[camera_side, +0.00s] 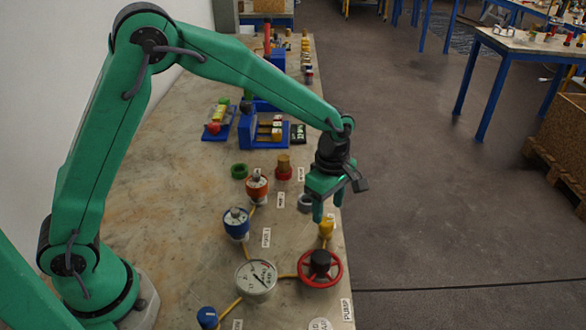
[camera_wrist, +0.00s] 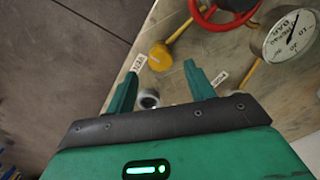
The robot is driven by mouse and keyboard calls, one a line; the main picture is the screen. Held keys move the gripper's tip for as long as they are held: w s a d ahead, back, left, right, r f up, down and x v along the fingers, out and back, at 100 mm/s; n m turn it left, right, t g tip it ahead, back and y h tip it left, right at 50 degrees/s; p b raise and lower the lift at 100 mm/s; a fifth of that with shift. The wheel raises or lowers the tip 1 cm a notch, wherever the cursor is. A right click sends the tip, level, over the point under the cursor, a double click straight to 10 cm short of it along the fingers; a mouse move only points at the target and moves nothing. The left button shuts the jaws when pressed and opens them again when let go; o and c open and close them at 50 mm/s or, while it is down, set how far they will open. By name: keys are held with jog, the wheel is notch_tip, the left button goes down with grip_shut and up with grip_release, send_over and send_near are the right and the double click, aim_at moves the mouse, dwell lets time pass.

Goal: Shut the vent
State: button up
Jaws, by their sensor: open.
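My gripper (camera_side: 328,205) is open and points down over the right edge of the bench. In the wrist view its two fingers show with an empty gap between the tips (camera_wrist: 160,70). A yellow knob (camera_side: 326,227) on a yellow pipe stands just in front of the fingers in the side view. The wrist view shows the yellow knob (camera_wrist: 160,55) beyond the fingertips, apart from them, with a small label (camera_wrist: 137,63) beside it. The label is too small to read surely, so I cannot confirm which part is the vent.
A red handwheel (camera_side: 320,268) and a dial gauge (camera_side: 256,277) stand nearby. A grey ring (camera_side: 305,202) lies by my gripper. Blue-topped (camera_side: 237,222) and orange-topped (camera_side: 257,186) vessels stand left.

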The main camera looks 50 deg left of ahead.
aim_at(324, 221)
jog(key=shift+r, duration=1.85)
jog(key=shift+s+a+r, duration=0.15)
jog(key=shift+a+r, duration=0.15)
jog(key=shift+r, duration=0.1)
jog(key=s+a+r+m+t, duration=0.4)
jog(key=s+a+r+m, duration=0.7)
jog(key=s+r+m, duration=0.3)
jog(key=s+a+f+m+t, duration=0.1)
jog(key=s+a+m, duration=0.2)
jog(key=s, duration=0.5)
jog(key=shift+s+a+f+m+t, duration=0.15)
jog(key=shift+s+m+t, duration=0.15)
jog(key=shift+m, duration=0.3)
